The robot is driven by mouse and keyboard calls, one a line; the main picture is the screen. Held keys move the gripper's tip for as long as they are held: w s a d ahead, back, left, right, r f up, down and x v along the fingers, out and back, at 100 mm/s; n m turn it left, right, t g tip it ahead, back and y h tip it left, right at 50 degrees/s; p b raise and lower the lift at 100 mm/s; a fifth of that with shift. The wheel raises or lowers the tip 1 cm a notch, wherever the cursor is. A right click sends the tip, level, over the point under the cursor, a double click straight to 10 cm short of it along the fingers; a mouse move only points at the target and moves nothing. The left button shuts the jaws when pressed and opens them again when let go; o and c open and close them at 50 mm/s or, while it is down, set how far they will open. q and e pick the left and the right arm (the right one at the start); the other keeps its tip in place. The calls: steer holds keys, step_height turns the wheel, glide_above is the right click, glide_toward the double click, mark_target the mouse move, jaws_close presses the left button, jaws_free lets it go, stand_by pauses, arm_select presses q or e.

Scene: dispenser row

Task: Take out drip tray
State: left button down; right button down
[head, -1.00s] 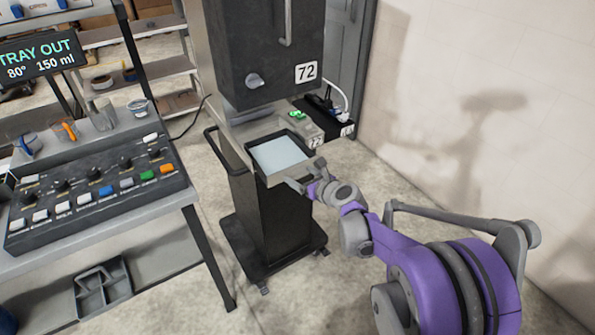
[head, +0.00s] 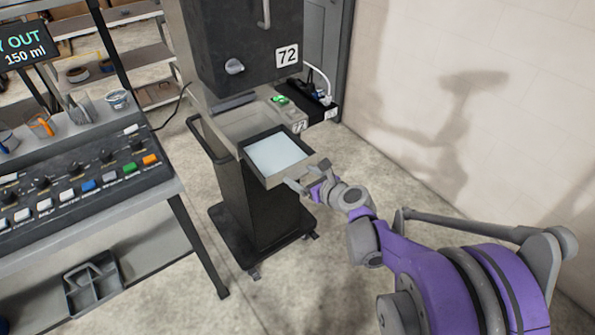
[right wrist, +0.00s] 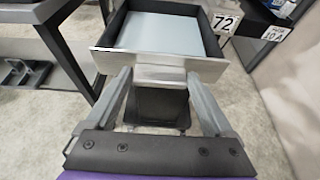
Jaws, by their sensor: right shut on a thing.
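The drip tray (head: 277,158) is a shallow dark-walled tray with a pale blue-grey surface inside and a light metal front. It sticks out below the black dispenser marked 72 (head: 240,45), level and above the dark cart. My right gripper (head: 307,182) is shut on the tray's front edge. In the right wrist view the drip tray (right wrist: 160,66) lies straight ahead, with the fingers (right wrist: 160,92) at either side of a grip piece on its front. The grip contact is partly hidden. My left gripper is not in view.
A control panel with knobs and coloured buttons (head: 85,180) stands on a bench at left, with cups behind it. A dark wheeled cart (head: 262,215) stands below the tray. A black power box (head: 310,100) sits right of the dispenser. Floor at right is clear.

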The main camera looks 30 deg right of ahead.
steer(key=shift+s+d, duration=0.2)
steer(key=shift+s, duration=2.4)
